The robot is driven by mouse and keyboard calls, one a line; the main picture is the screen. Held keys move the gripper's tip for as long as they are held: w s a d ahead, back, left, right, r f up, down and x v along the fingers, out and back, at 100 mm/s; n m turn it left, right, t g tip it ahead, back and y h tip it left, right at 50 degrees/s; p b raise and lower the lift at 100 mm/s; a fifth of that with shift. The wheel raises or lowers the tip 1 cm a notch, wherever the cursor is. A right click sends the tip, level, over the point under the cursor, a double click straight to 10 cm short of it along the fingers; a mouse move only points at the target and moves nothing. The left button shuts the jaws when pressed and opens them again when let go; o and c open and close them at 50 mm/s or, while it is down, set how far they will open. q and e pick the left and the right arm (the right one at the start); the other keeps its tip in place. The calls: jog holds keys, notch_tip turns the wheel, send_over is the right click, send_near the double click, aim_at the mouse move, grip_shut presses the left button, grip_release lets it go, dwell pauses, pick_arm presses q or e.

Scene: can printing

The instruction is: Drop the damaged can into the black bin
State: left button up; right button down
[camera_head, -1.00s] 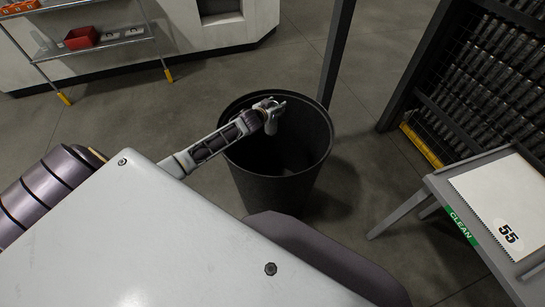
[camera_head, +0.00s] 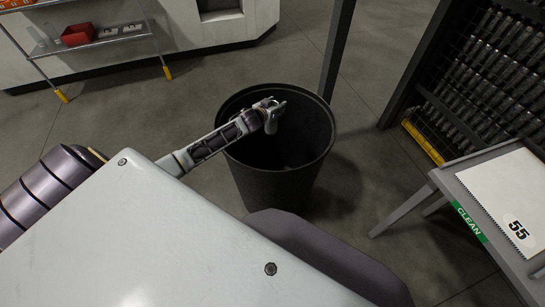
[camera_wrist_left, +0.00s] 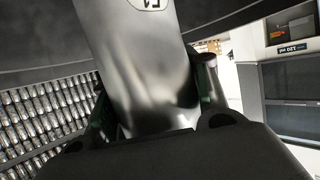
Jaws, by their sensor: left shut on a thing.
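The black bin (camera_head: 272,186) stands on the floor in the middle of the head view. My left gripper (camera_head: 272,108) is over the bin's opening, near its far rim. It is shut on a metallic can (camera_head: 270,122), which looks small and is partly covered by the fingers in the head view. In the left wrist view the shiny can (camera_wrist_left: 150,75) sits between the two fingers (camera_wrist_left: 155,120), with a white label at its top edge. Damage on the can cannot be made out clearly. My right gripper is not in view.
A grey table (camera_head: 437,180) with a green CLEAN label and a white board marked 55 (camera_head: 505,200) stands at the right. Behind it is a rack of cans (camera_head: 495,80). A dark post (camera_head: 338,50) rises behind the bin. A shelf with a red bin (camera_head: 77,35) is at upper left.

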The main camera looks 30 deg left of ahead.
pick_arm(q)
jog(key=o, duration=0.8)
jog(key=shift+c, duration=0.2)
jog(key=shift+s, duration=0.15)
jog(key=v, duration=1.1)
jog(key=shift+s, duration=0.35)
dwell(0.3)
jog(key=shift+r, duration=0.1)
dwell(0.9)
